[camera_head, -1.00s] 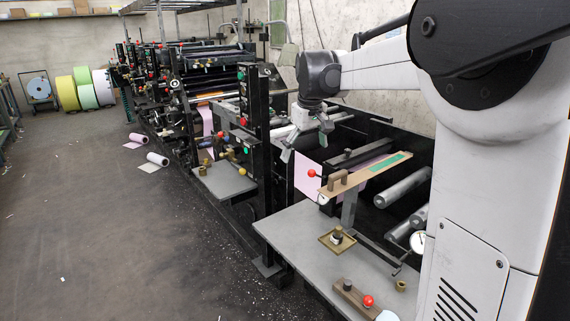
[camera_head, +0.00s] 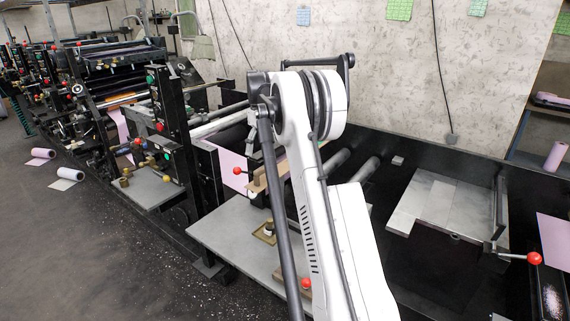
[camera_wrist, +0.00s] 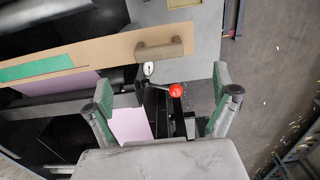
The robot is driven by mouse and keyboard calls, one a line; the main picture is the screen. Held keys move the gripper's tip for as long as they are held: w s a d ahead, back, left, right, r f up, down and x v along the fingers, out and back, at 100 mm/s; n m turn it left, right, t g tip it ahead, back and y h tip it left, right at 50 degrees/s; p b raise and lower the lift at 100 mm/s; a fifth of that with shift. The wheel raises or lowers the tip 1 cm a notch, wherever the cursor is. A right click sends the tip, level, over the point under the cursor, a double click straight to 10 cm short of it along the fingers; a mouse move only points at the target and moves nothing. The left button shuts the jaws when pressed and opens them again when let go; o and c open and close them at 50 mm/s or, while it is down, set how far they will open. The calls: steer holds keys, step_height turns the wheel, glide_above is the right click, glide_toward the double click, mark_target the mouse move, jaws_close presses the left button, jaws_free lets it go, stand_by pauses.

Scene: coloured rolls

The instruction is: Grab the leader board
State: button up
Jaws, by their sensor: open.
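The leader board is a long tan board (camera_wrist: 103,50) with a green strip near its left end and a brown raised handle (camera_wrist: 159,48) near its right part. It lies across the black machine frame in the wrist view. In the head view only a part of the board (camera_head: 258,185) shows beside my arm, which hides the rest. My gripper (camera_wrist: 162,88) is open and empty, its two green-padded fingers set wide apart. In the wrist view the handle lies beyond the fingertips, roughly between them in line; I see no contact.
A red ball knob (camera_wrist: 176,90) shows between the fingers in the wrist view. A grey table (camera_head: 222,236) stands in front of the machine, with a small brass tray (camera_head: 264,233) on it. Pink sheet (camera_head: 234,168) hangs at the machine.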

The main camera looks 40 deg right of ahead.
glide_above(263, 181)
step_height(263, 181, down, 8)
steer(key=shift+f, duration=0.25)
steer(key=shift+f+p, duration=0.7)
steer(key=shift+f, duration=1.85)
steer(key=c, duration=1.3)
